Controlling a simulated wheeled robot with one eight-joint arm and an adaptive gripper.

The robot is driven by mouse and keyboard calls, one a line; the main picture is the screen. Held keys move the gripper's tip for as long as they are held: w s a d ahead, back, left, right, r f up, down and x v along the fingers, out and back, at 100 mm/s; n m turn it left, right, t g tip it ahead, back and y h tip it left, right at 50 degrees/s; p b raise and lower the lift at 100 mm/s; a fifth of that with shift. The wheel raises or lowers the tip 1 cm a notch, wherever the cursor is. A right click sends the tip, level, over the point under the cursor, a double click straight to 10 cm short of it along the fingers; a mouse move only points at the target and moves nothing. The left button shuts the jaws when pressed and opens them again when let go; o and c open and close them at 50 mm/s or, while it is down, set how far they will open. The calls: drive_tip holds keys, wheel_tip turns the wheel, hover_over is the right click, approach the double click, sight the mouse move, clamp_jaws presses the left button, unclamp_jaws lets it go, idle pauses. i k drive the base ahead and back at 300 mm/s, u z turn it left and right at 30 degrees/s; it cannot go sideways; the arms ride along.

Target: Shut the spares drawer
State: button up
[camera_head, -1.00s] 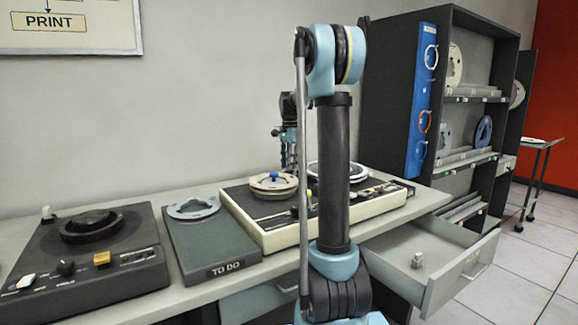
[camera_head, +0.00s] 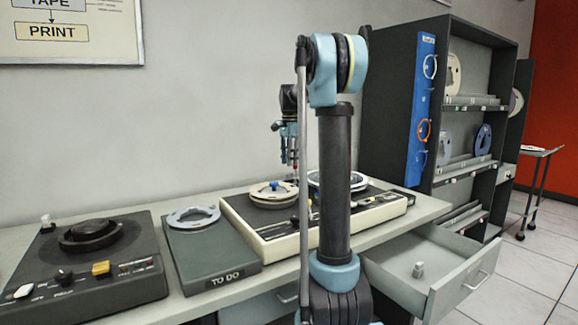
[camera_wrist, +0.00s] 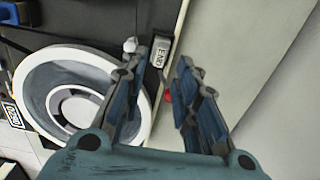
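A grey drawer (camera_head: 462,281) under the right part of the desk stands pulled out in the head view. A small grey piece (camera_head: 418,270) lies inside it. The drawer front has a bar handle (camera_head: 478,282) and a label too small to read. My gripper (camera_head: 288,150) is above the back of the tape unit, well away to the left of the drawer and higher than it. In the wrist view my gripper (camera_wrist: 165,70) has its fingers apart with nothing between them. The drawer cannot be made out in the wrist view.
The cream tape unit (camera_head: 252,229) carries reels; one white-rimmed reel (camera_wrist: 30,80) lies beside my fingers in the wrist view. The TO DO plate (camera_head: 195,250) and a dark machine (camera_head: 95,270) are at left. A dark shelf (camera_head: 390,85) stands behind the drawer.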

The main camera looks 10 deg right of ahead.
sight(456, 266)
drive_tip(key=k, duration=1)
